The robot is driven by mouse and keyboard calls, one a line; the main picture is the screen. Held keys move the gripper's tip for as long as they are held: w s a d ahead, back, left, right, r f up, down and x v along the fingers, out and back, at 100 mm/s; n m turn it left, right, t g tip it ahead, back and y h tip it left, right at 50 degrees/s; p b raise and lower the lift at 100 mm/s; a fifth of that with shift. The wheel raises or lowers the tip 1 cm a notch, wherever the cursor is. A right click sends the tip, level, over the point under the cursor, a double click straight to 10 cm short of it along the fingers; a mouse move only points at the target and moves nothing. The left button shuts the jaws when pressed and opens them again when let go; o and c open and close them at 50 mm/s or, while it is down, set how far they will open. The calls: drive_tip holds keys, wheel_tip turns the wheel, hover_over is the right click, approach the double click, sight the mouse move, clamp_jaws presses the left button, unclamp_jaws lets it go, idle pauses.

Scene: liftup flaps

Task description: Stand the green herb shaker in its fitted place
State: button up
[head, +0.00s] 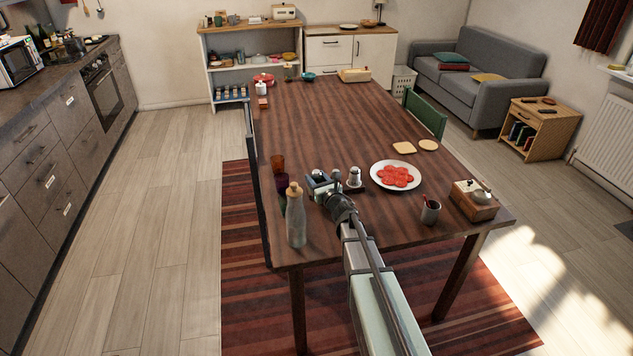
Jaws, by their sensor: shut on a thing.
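My gripper (334,194) is over the near part of the dark wooden table, beside a small grey-blue holder (317,181). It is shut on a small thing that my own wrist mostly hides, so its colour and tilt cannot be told. No green herb shaker can be made out clearly. The holder is partly covered by the gripper, and its compartments are too small to read. A silver-topped shaker (354,177) stands upright just right of the gripper.
The table's middle (325,125) is clear.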

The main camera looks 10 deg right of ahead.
drive_tip(key=shift+f, duration=0.4)
drive_tip(key=shift+f, duration=0.15)
drive_tip(key=o, duration=0.8)
drive_tip(key=shift+s+r, duration=0.15)
drive_tip(key=shift+r, duration=0.05)
drive_tip(key=v, duration=1.1)
drive_tip(key=shift+s+d, duration=0.2)
drive_tip(key=shift+s, duration=0.15)
drive_tip(key=shift+w, duration=0.1)
